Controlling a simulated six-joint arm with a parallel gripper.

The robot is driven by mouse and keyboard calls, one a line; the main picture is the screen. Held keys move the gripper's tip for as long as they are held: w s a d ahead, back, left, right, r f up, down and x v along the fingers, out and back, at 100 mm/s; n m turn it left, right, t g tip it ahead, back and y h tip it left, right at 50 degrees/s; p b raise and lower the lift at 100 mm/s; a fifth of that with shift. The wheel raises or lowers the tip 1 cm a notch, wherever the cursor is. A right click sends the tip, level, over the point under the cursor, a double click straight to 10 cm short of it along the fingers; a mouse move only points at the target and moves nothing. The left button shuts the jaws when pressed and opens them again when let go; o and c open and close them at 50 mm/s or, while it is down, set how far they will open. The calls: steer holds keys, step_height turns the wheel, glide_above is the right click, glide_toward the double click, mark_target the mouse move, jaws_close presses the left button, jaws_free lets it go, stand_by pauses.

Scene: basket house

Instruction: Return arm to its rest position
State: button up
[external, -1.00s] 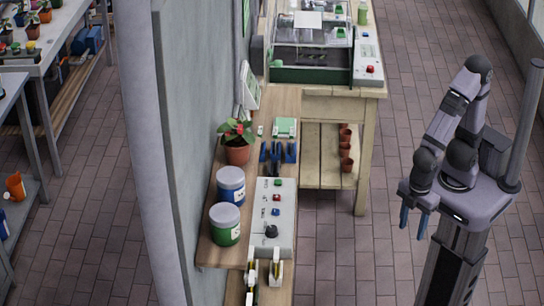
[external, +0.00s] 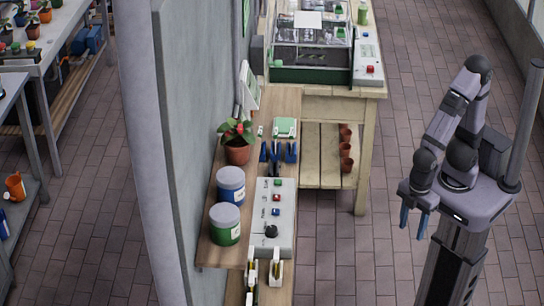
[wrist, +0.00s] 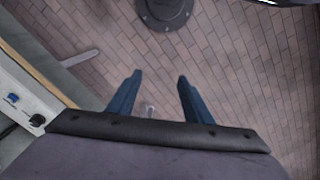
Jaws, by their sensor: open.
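My gripper (external: 414,222) hangs over the tiled floor at the right of the external view, with the arm folded close to its column. In the wrist view my gripper (wrist: 154,92) shows two blue fingers spread apart, with nothing between them but the floor behind. It is open and empty, and it touches nothing. It is to the right of the wooden bench and well clear of it.
The wooden bench (external: 221,252) along the wall holds a grey control box (external: 285,217), a potted plant (external: 237,148), a blue-labelled jar (external: 231,184) and a green-labelled jar (external: 225,222). A table (external: 372,110) with a glass-topped machine (external: 311,52) stands behind. Tiled floor (external: 345,255) between bench and arm is clear.

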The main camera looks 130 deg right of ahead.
stand_by(0.4)
step_height(320, 180, down, 5)
steer(key=b, duration=0.5)
stand_by(0.9)
jaws_close()
stand_by(1.6)
